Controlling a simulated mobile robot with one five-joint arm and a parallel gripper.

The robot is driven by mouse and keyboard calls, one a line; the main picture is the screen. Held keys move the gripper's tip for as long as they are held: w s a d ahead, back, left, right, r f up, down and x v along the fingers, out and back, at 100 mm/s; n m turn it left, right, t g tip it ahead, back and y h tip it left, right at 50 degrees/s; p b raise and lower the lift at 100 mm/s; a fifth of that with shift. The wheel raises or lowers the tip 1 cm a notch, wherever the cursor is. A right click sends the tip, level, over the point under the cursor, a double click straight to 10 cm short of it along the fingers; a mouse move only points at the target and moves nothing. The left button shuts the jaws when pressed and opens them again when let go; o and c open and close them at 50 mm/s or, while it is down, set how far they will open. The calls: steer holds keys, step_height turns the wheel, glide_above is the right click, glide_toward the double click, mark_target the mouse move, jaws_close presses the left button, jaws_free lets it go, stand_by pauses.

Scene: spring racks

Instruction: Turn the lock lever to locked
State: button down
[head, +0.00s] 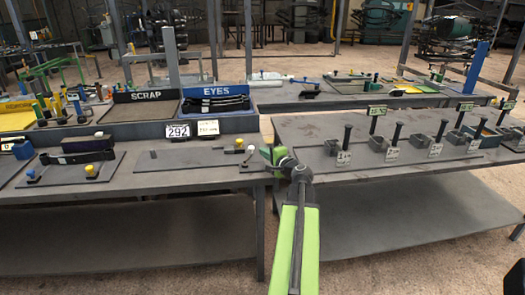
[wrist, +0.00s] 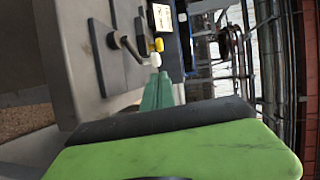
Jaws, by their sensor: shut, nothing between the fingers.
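A dark lever with a white knob (head: 252,149) is mounted near the right end of a flat dark plate (head: 185,160) on the left bench. In the wrist view the white knob (wrist: 155,60) is just beyond my fingertips, and the dark lever arm (wrist: 130,48) runs from it to a pivot on the plate. A yellow knob (wrist: 159,45) is close beside the white one; it also shows in the head view (head: 239,142). My gripper (head: 271,155) is shut and empty, with green fingers (wrist: 158,80) pointing at the white knob. I cannot tell whether they touch it. No locked marking is readable.
Another plate with a black bar and yellow knob (head: 89,169) lies farther left. The SCRAP bin (head: 145,97) and EYES bin (head: 212,92) stand behind. The right bench (head: 300,130) carries several upright black-handled pieces. A gap separates the benches.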

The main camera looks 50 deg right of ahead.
steer(key=d+p+v, duration=0.1)
steer(key=v, duration=0.8)
steer(key=shift+s+d, duration=0.3)
steer(key=shift+s, duration=0.1)
steer(key=w+a+r+n+y+p, duration=0.3)
steer(key=w+a+n+y+p, duration=0.15)
steer(key=w+a, duration=1.15)
steer(key=w+a+n+g+y+p, duration=0.1)
steer(key=w+a+n+y, duration=0.3)
steer(key=a, duration=0.6)
steer(key=w+a+n+g+y+p, duration=0.1)
steer(key=w+a+y, duration=0.1)
steer(key=w+a, duration=0.6)
steer(key=s+a+f+n+g+p, duration=0.2)
steer(key=a+n+g, duration=0.1)
steer(key=a, duration=0.7)
steer(key=s+a+f+n+g+y+p, duration=0.1)
steer(key=s+a+f+n+g, duration=0.15)
steer(key=a, duration=0.75)
steer(key=s+a+f+n+g+p, duration=0.2)
steer(key=a+n+g, duration=0.15)
steer(key=a, duration=0.75)
steer(key=s+d+f+n+g+h, duration=0.3)
steer(key=s+d+f+g+h, duration=0.1)
steer(key=s+d, duration=0.3)
steer(key=shift+s+f+n+h, duration=0.4)
steer(key=shift+s+h, duration=0.45)
steer(key=shift+s, duration=0.3)
